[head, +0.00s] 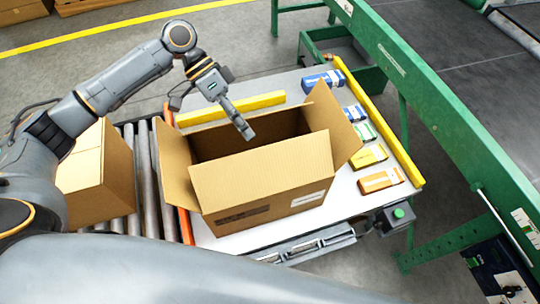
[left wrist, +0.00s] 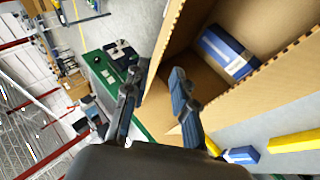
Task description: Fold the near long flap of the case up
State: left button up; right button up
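The open brown case (head: 270,205) stands on a white table. Its near long flap (head: 262,172) slopes outward and down over the upper near wall. The left short flap (head: 176,165) and right short flap (head: 331,118) splay outward. My left gripper (head: 246,132) points down at the case's opening, above its far side. That view also shows a blue and white pack (left wrist: 226,52) between cardboard walls, seemingly inside the case. My right gripper is out of view.
Several small packs, such as an orange one (head: 380,179), line the table's right side along a yellow rail (head: 385,125). Another yellow bar (head: 232,107) lies behind the case. A closed carton (head: 100,175) sits on rollers at left. A green conveyor frame (head: 430,95) stands at right.

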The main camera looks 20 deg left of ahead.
aim_at(271, 163)
pick_arm(q)
jog(key=p+x, duration=0.1)
jog(key=x, duration=0.9)
jog(key=shift+p, duration=0.4)
jog(key=shift+s+d+f, duration=0.15)
jog(key=shift+d+f, duration=0.35)
jog(key=shift+f, duration=0.05)
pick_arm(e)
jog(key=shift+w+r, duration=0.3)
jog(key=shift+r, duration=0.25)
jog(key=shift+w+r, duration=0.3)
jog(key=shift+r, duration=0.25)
pick_arm(q)
jog(key=shift+c, duration=0.5)
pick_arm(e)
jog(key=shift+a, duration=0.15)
pick_arm(q)
grip_shut()
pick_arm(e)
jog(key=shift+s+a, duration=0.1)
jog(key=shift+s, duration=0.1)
